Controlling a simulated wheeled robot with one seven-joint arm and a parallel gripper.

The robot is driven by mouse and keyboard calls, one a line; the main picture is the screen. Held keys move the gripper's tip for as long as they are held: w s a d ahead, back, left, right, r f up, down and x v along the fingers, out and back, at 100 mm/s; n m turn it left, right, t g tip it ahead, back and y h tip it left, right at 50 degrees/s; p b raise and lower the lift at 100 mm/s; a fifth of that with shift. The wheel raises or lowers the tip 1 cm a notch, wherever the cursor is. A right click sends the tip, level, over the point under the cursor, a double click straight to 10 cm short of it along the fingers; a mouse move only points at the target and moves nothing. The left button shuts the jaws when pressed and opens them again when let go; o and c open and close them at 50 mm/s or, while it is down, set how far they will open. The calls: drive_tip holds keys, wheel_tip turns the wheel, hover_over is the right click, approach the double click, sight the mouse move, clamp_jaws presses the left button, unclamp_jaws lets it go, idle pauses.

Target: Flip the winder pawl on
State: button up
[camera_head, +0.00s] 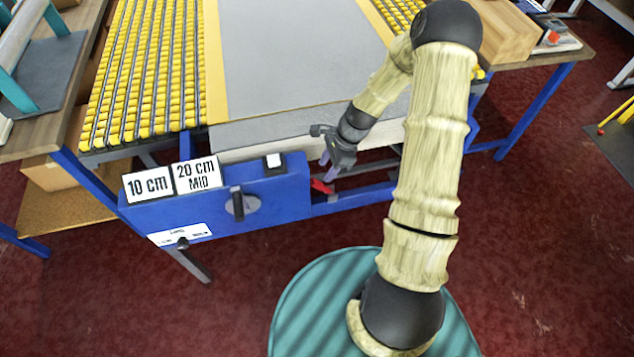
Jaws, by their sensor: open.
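A small red lever (321,186), which looks like the winder pawl, sits at the right end of the blue front panel (285,195). My gripper (328,164) is open, and its fingers point down just above the red lever. I cannot tell whether the fingers touch it. Part of the lever is hard to make out at this size. The panel also carries a black handle (237,204), standing upright, and a small white switch or label (273,160) on its top edge.
Signs reading 10 cm (148,184) and 20 cm MID (197,175) stand on the panel's left. Behind is a grey bed (290,60) with yellow rollers (140,70). A blue rail (355,198) runs right of the panel.

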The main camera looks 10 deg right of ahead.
sight(317, 182)
drive_tip(key=x, duration=0.8)
drive_tip(key=shift+f, duration=0.15)
clamp_jaws()
